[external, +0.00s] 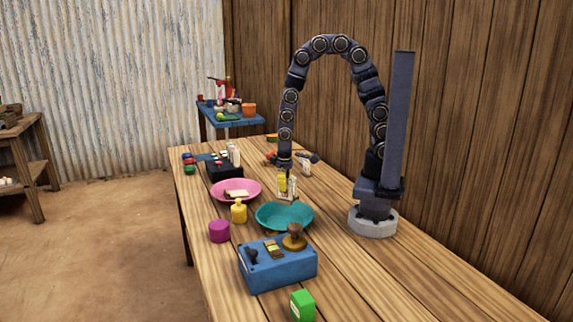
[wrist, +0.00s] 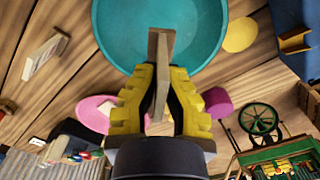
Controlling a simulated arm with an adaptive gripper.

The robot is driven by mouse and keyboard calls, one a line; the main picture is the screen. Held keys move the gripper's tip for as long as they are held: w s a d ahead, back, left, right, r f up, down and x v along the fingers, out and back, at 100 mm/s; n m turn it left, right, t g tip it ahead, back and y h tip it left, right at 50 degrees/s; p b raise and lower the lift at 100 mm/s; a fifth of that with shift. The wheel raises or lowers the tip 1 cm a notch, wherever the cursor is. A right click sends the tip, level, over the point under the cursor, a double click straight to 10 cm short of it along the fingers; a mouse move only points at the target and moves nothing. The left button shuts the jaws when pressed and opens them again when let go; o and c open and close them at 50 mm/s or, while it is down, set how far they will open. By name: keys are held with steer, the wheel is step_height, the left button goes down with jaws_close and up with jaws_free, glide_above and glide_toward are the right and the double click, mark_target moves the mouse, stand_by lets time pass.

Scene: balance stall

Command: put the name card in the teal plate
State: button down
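My gripper (external: 286,186), with yellow fingers, hangs beside the far rim of the teal plate (external: 285,215). In the wrist view my gripper (wrist: 161,85) is closed around a thin tan slab, which looks like the name card (wrist: 160,50), seen nearly edge-on. The slab's far end overlaps the teal plate (wrist: 105,30) in that view; its height above the plate is unclear. The teal plate looks empty. A similar pale card-like block (wrist: 44,57) stands apart on the table, and also shows in the external view (external: 306,168).
A pink plate (external: 218,188) with a pale flat item (external: 237,193) lies left of the teal plate. A blue box (external: 285,270) with a brown stamp (external: 294,238) is in front.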

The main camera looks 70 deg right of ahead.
mark_target(285, 199)
steer(key=shift+f, duration=3.15)
steer(key=c, duration=1.1)
jaws_free()
step_height(285, 199, up, 6)
steer(key=shift+r, duration=0.55)
